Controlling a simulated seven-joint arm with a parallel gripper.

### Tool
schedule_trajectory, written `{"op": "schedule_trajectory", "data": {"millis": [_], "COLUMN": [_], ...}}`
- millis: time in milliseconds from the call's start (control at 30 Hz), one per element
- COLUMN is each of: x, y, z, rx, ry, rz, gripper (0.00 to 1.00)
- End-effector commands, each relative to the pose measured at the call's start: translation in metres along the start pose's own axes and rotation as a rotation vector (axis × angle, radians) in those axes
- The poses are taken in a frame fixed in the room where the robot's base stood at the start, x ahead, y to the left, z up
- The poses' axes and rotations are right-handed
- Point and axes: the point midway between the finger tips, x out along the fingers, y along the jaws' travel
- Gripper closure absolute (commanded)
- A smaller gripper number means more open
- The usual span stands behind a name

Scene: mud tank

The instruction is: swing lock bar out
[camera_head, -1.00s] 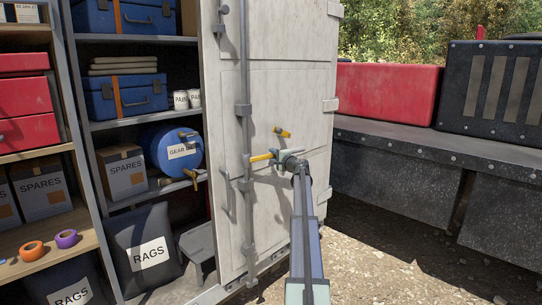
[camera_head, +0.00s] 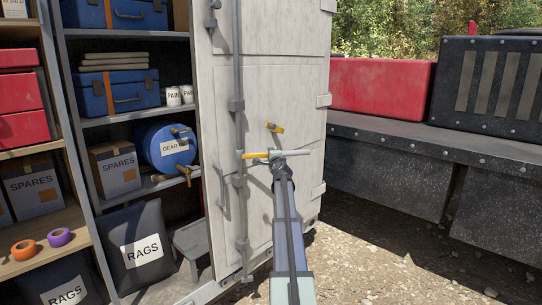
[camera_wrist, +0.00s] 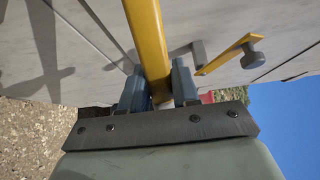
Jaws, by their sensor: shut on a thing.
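The lock bar (camera_head: 238,75) is a grey vertical rod in brackets on the white door of the cabinet. A yellow handle (camera_head: 254,156) reaches rightward from near this rod, roughly level. My gripper (camera_head: 275,155) is shut on the handle. In the wrist view the yellow handle (camera_wrist: 146,35) runs down between the two blue-grey fingers (camera_wrist: 158,90), which press on both sides of it.
The white door (camera_head: 285,90) stands open beside shelves holding a blue drum (camera_head: 160,150), a rags bag (camera_head: 135,235) and spares boxes. A dark truck bed (camera_head: 400,135) with a red box (camera_head: 382,90) stands at right. Gravel (camera_head: 380,255) is clear in front.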

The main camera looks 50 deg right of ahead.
Motion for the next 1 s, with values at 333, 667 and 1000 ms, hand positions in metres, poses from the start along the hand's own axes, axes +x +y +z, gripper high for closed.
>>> {"op": "schedule_trajectory", "data": {"millis": [333,667,1000], "x": [-0.0027,-0.0026,-0.0027], "y": [-0.0002,-0.0003,-0.0002], "z": [0.0005,0.0003,0.0002], "rx": [0.001,0.001,0.001], "ry": [0.021,0.022,0.022], "rz": [0.000,0.000,0.000], "gripper": [1.00,1.00,0.49]}}
